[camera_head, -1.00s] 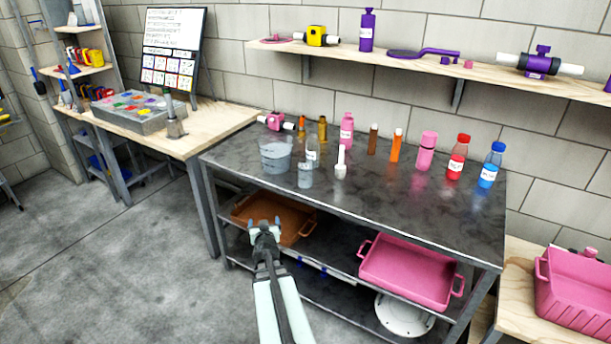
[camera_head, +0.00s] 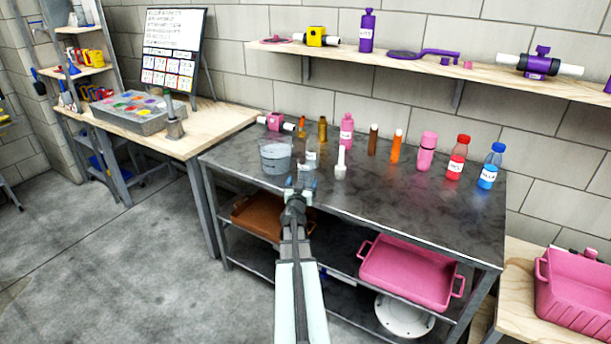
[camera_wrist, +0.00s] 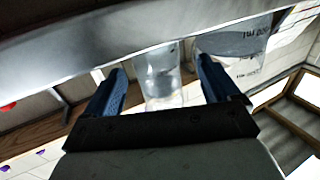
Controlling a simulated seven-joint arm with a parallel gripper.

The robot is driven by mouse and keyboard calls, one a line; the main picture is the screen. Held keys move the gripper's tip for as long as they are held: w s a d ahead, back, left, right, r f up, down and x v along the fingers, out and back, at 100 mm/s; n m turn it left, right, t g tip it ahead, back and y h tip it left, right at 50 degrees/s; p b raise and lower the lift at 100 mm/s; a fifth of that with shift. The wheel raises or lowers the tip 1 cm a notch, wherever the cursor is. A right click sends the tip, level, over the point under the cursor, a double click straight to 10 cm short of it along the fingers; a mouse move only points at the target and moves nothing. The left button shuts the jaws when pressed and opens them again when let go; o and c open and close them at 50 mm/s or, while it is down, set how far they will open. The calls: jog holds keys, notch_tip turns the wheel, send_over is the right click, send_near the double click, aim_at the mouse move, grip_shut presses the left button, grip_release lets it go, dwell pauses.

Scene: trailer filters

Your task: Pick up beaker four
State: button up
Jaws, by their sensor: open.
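Clear glassware stands at the left front of the dark metal table (camera_head: 430,212). It includes a large beaker (camera_head: 275,158), a small clear beaker (camera_head: 304,168) and a clear bottle (camera_head: 312,150) behind it. I cannot read which one is beaker four. My gripper (camera_head: 301,184) is open and empty at the table's front edge, just in front of the small beaker and partly hiding it. In the wrist view, the small beaker (camera_wrist: 158,72) shows between the blue fingers of my gripper (camera_wrist: 161,68), beyond their tips. The large beaker (camera_wrist: 232,48) is at the right there.
A white-topped item (camera_head: 340,165) stands right of the small beaker. Pink (camera_head: 346,132), brown, orange, red (camera_head: 457,158) and blue (camera_head: 491,166) containers stand farther right and back. The table's front edge lies close to my gripper. The right front of the tabletop is clear.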

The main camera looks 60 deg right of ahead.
aim_at(306, 172)
jog(key=shift+s+r+x, duration=0.1)
jog(key=shift+s+x, duration=0.05)
jog(key=shift+x, duration=1.5)
jog(key=shift+s+r+x, duration=0.1)
jog(key=shift+x, duration=1.6)
jog(key=c, duration=1.2)
jog(key=shift+r, duration=0.2)
